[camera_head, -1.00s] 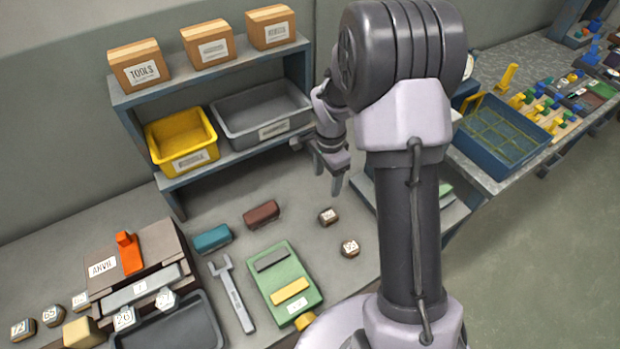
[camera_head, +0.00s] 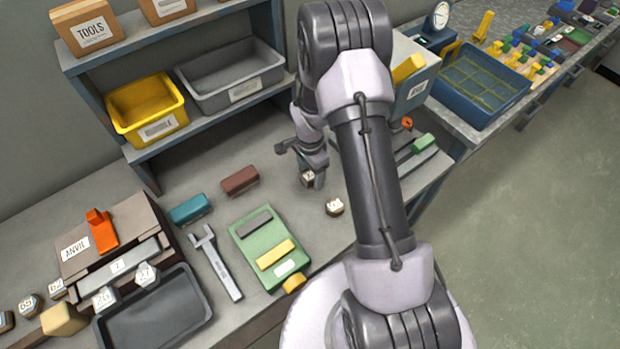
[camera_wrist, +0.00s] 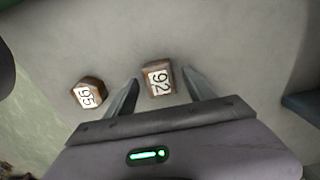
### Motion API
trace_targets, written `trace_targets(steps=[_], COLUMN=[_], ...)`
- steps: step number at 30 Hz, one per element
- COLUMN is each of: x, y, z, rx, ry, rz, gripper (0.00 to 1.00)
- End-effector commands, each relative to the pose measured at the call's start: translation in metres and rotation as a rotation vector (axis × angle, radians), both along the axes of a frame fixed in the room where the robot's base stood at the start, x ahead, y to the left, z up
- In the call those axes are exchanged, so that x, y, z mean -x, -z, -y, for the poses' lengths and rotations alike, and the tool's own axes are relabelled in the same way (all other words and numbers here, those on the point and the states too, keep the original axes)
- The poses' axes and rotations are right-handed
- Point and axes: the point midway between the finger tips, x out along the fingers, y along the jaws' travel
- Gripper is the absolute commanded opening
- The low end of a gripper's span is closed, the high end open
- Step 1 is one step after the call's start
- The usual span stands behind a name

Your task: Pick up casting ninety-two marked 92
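Casting 92 (camera_wrist: 158,80) is a small brown block with a white top marked 92. In the wrist view it lies on the grey bench between my two fingertips, with a gap to each finger visible. In the head view the same casting (camera_head: 308,179) shows just under my gripper (camera_head: 306,172), partly hidden by it. In the wrist view my gripper (camera_wrist: 160,92) is open, one finger on each side of casting 92. A second casting marked 95 (camera_wrist: 88,93) lies to the left, outside the fingers; it also shows in the head view (camera_head: 334,207).
A maroon block (camera_head: 240,180), a teal block (camera_head: 190,209), a green tray (camera_head: 252,238) and a wrench (camera_head: 222,268) lie left of my gripper. A shelf with a yellow bin (camera_head: 148,112) and grey bin (camera_head: 228,80) stands behind. The bench between the maroon block and casting 92 is clear.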

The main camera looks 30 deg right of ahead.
Motion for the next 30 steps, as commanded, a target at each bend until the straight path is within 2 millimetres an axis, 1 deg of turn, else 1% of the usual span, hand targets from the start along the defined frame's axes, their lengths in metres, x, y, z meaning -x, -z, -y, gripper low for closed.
trace_targets(steps=[1,9,16,19,23,27,30], x=[0.0,0.0,0.0,0.0,0.0,0.0,0.022], y=[0.0,0.0,-0.001,-0.005,-0.02,-0.041,-0.039], z=[0.0,0.0,0.0,0.0,0.0,0.0,-0.001], rx=[0.0,0.0,0.0,0.0,0.0,0.0,-0.001], ry=[0.0,0.0,0.0,0.0,0.001,0.001,0.001], rz=[0.0,0.0,0.0,0.0,0.001,0.002,-0.002], gripper=[0.52,0.0,0.0,0.0,0.0,0.0,0.0])
